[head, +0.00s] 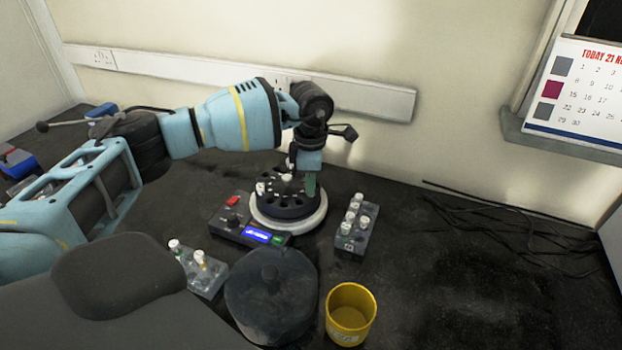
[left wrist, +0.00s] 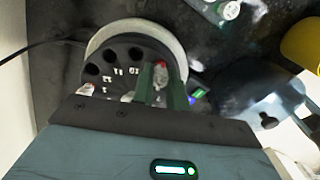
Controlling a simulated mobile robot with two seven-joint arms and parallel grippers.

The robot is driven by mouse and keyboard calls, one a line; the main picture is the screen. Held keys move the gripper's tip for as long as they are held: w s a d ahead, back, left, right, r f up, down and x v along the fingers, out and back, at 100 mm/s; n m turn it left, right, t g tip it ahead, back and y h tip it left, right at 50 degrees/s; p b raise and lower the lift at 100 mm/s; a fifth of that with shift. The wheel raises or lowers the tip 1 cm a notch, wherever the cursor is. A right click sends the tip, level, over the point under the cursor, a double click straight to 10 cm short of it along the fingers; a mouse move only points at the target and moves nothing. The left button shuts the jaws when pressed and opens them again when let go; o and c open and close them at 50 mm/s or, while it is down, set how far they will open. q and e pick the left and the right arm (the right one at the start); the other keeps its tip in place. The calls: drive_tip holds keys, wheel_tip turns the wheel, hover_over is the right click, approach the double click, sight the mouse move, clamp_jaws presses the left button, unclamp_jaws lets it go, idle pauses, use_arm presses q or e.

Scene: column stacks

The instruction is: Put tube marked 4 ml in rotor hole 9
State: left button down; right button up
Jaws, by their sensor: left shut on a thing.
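The rotor (head: 283,211) is a black disc with holes inside the white rim of the centrifuge (head: 318,219). A few white-capped tubes (head: 261,188) stand in it. My left gripper (head: 302,186) points down over the rotor's right and back part. In the left wrist view its green fingers (left wrist: 161,92) are shut on a small tube with a reddish end (left wrist: 160,72), right over the rotor (left wrist: 122,52). I cannot read the tube's mark, nor tell whether its lower end is inside a hole. My right gripper is not in view.
A rack (head: 350,243) with several white-capped tubes stands right of the centrifuge. Another rack (head: 208,285) with two tubes stands at front left. A dark round lid (head: 270,300) and a yellow cup (head: 350,315) stand in front. Cables (head: 500,230) lie at the right.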

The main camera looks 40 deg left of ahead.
use_arm(q)
drive_tip(key=shift+f, duration=0.4)
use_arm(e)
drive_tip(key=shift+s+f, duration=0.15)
use_arm(q)
drive_tip(key=c, duration=1)
unclamp_jaws()
drive_tip(key=shift+r, duration=0.2)
drive_tip(key=shift+r+p, duration=1.45)
drive_tip(key=shift+r, duration=1.4)
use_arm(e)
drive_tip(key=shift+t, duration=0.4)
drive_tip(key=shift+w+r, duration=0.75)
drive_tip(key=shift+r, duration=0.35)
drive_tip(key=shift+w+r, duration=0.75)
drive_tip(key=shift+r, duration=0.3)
